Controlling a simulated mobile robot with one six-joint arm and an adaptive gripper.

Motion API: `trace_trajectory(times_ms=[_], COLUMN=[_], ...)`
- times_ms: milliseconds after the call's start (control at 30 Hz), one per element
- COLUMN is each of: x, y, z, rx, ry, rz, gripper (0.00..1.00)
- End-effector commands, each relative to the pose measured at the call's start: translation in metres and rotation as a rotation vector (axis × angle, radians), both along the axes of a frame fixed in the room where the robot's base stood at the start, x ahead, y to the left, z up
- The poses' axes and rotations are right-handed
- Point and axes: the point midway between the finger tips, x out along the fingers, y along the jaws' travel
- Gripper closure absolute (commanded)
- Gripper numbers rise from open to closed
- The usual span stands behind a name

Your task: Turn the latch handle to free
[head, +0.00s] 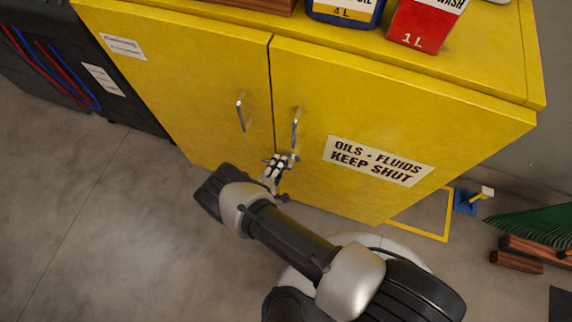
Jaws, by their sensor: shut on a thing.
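A yellow two-door cabinet (190,95) stands in front of me with both doors closed. The left door has a silver pull handle (241,113) and the right door has another silver pull handle (296,127). The latch handle (293,156) sits just below the right pull, close to the seam between the doors. My gripper (281,161) is at the latch and shut on it. The fingers cover most of the latch, so its exact angle is hard to tell.
A blue bottle (345,12) and a red container (424,25) stand on the cabinet top. A dark unit with red and blue cables (45,60) stands at the left. A blue object (466,201) and a green brush-like thing (535,228) lie at the right. The floor at lower left is clear.

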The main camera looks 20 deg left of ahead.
Motion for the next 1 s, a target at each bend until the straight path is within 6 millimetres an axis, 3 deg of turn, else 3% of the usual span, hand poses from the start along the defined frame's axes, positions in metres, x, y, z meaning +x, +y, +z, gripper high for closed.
trace_trajectory(times_ms=[333,867,900,1000], x=[-0.0006,-0.0003,-0.0003,-0.0002], y=[0.0078,0.0095,0.0096,0.0094], z=[0.0063,0.0073,0.0074,0.0074], rx=[0.135,0.162,0.162,0.161], ry=[-0.005,-0.008,-0.008,-0.008], rz=[0.002,0.001,0.001,0.002], gripper=[1.00,1.00,0.87,0.80])
